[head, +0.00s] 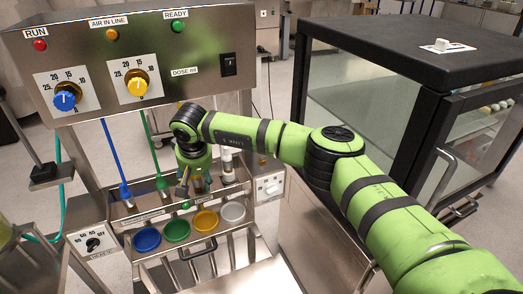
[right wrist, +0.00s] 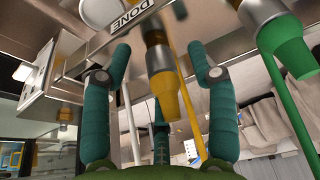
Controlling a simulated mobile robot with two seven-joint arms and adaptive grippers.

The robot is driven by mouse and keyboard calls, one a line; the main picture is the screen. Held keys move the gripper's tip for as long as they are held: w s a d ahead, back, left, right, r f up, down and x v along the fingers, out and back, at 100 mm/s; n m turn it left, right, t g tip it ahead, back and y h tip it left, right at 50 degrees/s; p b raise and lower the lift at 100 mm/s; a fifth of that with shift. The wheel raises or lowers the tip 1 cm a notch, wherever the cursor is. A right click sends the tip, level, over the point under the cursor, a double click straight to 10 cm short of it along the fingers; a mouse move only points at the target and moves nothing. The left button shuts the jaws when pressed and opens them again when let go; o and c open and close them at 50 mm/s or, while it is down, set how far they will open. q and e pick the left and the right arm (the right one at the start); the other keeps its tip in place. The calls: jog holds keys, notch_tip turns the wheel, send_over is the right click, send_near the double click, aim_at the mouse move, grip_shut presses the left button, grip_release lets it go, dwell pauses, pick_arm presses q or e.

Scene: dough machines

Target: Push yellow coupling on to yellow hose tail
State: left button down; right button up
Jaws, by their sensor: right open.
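In the right wrist view a yellow tapered piece (right wrist: 166,97), joined to a metal collar (right wrist: 159,58), lies between the two teal fingers of my right gripper (right wrist: 158,52). The fingers are spread with a gap on both sides of it. A yellow hose (right wrist: 188,110) runs behind it; I cannot tell whether the two are joined. In the head view my right gripper (head: 194,183) is over the rack between the green and white fittings, and it hides the yellow fitting. My left gripper is not in view.
A green fitting (right wrist: 281,42) with its green hose is close on the right in the wrist view. In the head view a blue hose (head: 115,155) and a white fitting (head: 228,167) flank the gripper. The rack's front carries coloured cups, including a yellow one (head: 205,221). The control panel (head: 190,50) stands behind.

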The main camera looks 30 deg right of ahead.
jog(key=shift+p+v, duration=1.05)
jog(key=shift+v, duration=0.8)
jog(key=shift+s+r, duration=0.1)
jog(key=shift+r, duration=0.1)
